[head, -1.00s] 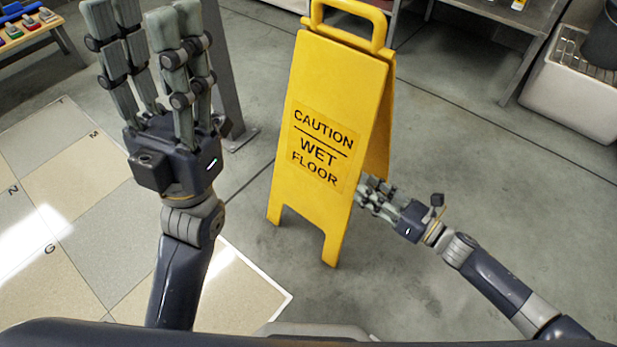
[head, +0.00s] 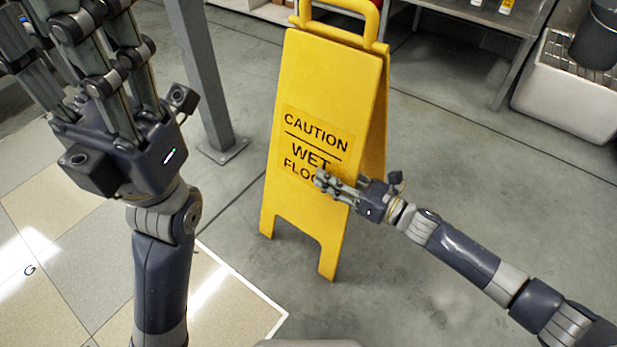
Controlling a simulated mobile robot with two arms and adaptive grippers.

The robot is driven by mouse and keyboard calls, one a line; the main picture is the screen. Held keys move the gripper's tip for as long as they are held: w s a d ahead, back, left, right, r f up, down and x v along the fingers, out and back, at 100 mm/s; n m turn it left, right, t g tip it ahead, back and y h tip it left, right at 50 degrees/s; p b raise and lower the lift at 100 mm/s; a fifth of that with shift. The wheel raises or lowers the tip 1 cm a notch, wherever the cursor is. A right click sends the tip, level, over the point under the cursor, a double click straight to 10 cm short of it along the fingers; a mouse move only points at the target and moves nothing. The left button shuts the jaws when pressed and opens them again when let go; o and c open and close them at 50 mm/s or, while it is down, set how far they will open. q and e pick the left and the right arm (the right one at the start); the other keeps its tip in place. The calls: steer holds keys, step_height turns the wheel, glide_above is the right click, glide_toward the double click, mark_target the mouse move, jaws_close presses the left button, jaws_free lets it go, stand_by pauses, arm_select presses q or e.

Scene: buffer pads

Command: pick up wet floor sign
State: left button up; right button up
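The yellow wet floor sign (head: 318,95) stands upright on the floor at the centre, an A-frame with a loop handle on top and black lettering on its front. My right gripper (head: 323,180) reaches in from the right across the lower front panel and its right edge, covering part of the word FLOOR. Its fingers are extended and look open, with nothing seen held; I cannot tell whether they touch the panel. My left gripper (head: 85,25) is raised at the upper left, apart from the sign, open and empty, with some fingertips cut off by the frame.
A grey metal post (head: 200,75) stands on the floor left of the sign. A metal shelf table (head: 480,15) and a white bin (head: 570,95) with a dark bucket (head: 598,45) are at the upper right. Bare concrete floor (head: 470,170) lies right of the sign.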

steer(key=shift+x, duration=0.9)
jaws_close()
steer(key=shift+r, duration=0.2)
steer(key=shift+r, duration=0.15)
